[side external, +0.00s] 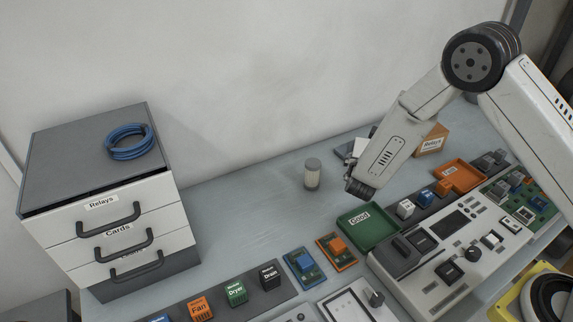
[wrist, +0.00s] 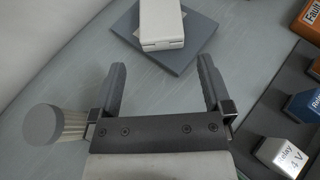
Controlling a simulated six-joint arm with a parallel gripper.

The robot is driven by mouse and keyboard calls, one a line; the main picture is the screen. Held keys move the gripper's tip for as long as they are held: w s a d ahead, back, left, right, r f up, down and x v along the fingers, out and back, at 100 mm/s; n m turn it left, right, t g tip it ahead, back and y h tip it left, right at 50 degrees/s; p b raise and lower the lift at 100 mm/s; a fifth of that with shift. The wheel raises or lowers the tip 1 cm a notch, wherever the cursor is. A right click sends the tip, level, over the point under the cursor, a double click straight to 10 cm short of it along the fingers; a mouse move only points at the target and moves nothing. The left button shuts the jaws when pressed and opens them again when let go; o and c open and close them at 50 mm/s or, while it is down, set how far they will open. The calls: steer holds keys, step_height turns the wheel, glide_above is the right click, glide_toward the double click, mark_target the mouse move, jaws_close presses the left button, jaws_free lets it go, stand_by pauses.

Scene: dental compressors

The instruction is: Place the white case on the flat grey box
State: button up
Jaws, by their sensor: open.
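The white case (wrist: 160,22) lies on top of the flat grey box (wrist: 197,42) in the wrist view, turned at an angle to it. The far ends of both are cut off by the top edge of the picture. In the side view the white case (side external: 361,147) and the grey box (side external: 344,150) are partly hidden behind my gripper (side external: 358,188). In the wrist view my gripper (wrist: 162,68) is open with nothing between its fingers. The case is ahead of the fingertips and apart from them.
A ribbed cylinder with a grey top (wrist: 42,125) stands left of my gripper; it also shows in the side view (side external: 312,174). A green tray (side external: 368,228), relay blocks (side external: 405,209) and a control panel (side external: 440,245) lie to the front and right. A cardboard box (side external: 432,140) stands behind.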

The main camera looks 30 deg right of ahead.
stand_by(0.6)
steer(key=shift+s+d+r+m+g, duration=0.2)
steer(key=shift+s+d+m+g, duration=0.1)
steer(key=shift+s+m, duration=0.1)
steer(key=s+d+r+m+g+y, duration=0.15)
steer(key=s+m+g, duration=0.25)
steer(key=s+m, duration=0.4)
steer(key=s+a+r+m+g+y, duration=0.1)
steer(key=s+r+m+g+y, duration=0.25)
steer(key=s+m, duration=0.5)
steer(key=s+a+r+m+t+y, duration=0.1)
steer(key=s+a+r+m+y, duration=0.2)
steer(key=m, duration=0.6)
steer(key=shift+s+a+r+m+y, duration=0.35)
steer(key=shift+s+a+y, duration=0.4)
steer(key=shift+s, duration=0.3)
